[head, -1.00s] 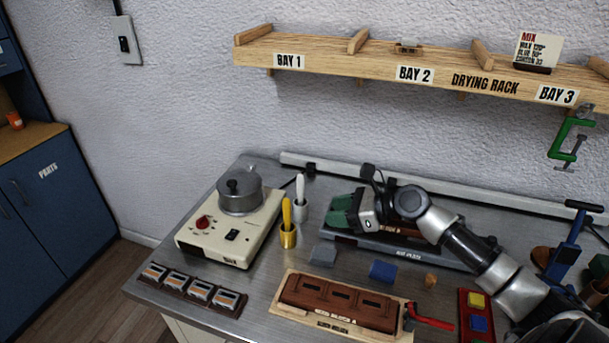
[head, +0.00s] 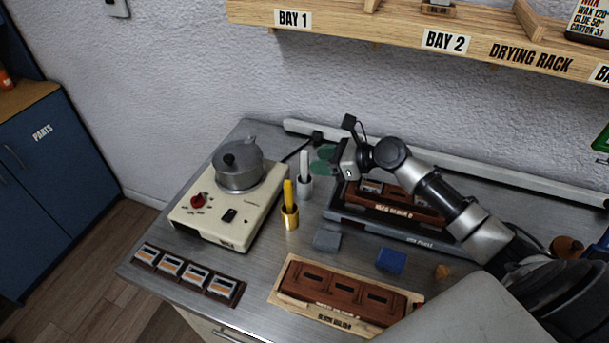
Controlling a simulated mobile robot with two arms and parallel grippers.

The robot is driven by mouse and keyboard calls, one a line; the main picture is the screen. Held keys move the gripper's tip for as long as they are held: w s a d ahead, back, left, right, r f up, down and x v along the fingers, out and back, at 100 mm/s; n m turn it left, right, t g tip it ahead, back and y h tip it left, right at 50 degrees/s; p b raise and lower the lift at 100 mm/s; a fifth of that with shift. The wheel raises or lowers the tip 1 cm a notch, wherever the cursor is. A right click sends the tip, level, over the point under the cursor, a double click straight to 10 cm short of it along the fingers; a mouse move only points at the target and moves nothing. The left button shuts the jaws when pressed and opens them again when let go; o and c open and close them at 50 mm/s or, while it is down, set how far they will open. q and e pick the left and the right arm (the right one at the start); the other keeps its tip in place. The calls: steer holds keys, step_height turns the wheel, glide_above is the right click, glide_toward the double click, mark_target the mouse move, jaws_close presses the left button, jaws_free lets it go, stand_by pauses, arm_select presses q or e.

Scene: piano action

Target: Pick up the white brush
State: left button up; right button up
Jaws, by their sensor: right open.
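The white brush (head: 304,168) stands upright in a small grey-white holder (head: 304,187) near the middle of the metal bench. Only its white handle shows above the holder. I cannot tell from this view whether a finger touches the brush. My left gripper is not in view.
A yellow brush (head: 288,194) stands in a gold holder just in front. A hot plate (head: 228,205) with a grey pot (head: 238,165) is to the left. A wooden block tray (head: 345,294), a grey block (head: 327,240) and a blue block (head: 391,260) lie in front.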

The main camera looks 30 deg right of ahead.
mark_target(304, 175)
steer(key=p+x, duration=0.1)
steer(key=x, duration=0.4)
steer(key=shift+a+f, duration=0.1)
steer(key=shift+a, duration=0.05)
steer(key=shift+s, duration=0.1)
jaws_close()
